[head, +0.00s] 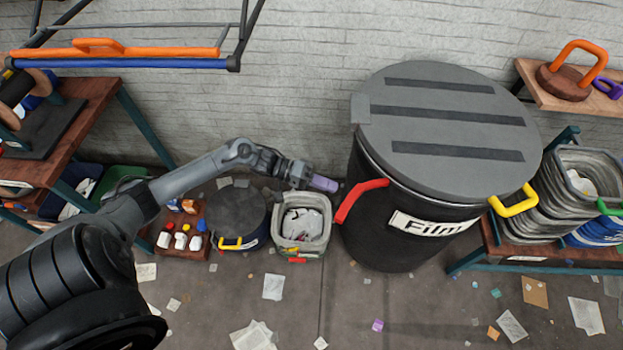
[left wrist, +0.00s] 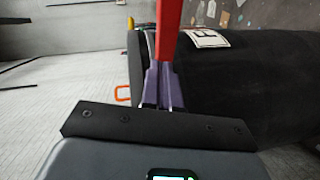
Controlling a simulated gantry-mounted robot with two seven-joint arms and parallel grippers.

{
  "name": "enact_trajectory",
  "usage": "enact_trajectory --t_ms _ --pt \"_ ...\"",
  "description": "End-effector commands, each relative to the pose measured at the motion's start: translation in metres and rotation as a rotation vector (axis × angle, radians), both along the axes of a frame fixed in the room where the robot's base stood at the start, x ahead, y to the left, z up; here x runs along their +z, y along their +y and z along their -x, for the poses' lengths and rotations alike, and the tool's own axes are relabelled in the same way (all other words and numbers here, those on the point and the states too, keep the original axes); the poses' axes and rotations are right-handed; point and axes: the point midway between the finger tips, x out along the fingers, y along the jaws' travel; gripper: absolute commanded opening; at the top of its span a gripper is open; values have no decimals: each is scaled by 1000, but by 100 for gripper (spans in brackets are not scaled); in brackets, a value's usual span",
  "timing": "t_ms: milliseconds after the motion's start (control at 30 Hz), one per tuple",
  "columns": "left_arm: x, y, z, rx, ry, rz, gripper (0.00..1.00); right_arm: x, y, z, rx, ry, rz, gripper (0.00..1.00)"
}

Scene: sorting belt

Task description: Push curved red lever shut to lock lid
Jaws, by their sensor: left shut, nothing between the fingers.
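A large black drum (head: 375,232) labelled "Film" stands right of centre in the head view, with a grey round lid (head: 450,135) with dark strips lying on top. The curved red lever (head: 360,198) sits at the drum's left front, slanting down and left from the rim. My left gripper (head: 326,184), with purple fingers, is shut and empty just left of the lever. In the left wrist view the red lever (left wrist: 168,28) runs up the picture from the fingertips (left wrist: 165,68). I cannot tell whether they touch. My right gripper is not in view.
A grey bin with papers (head: 303,222) and a dark lidded bucket (head: 236,215) stand under my left arm. Stacked grey tubs (head: 570,190) on a low bench stand close at the drum's right. A shelf (head: 70,140) is at left. Paper scraps litter the floor.

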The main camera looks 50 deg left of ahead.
Motion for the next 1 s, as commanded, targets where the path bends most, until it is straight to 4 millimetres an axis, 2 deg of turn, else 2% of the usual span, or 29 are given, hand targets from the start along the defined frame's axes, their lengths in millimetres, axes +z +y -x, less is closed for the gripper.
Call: enact_trajectory --t_ms 100,300,767,1000 --pt "-4 -16 6 -2 3 2 0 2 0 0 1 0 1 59" --pt "-9 -30 9 -1 3 1 0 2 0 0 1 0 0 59" --pt "-9 -33 9 0 3 -1 0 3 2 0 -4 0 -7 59" --pt "-5 -45 8 23 3 4 0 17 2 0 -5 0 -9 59"
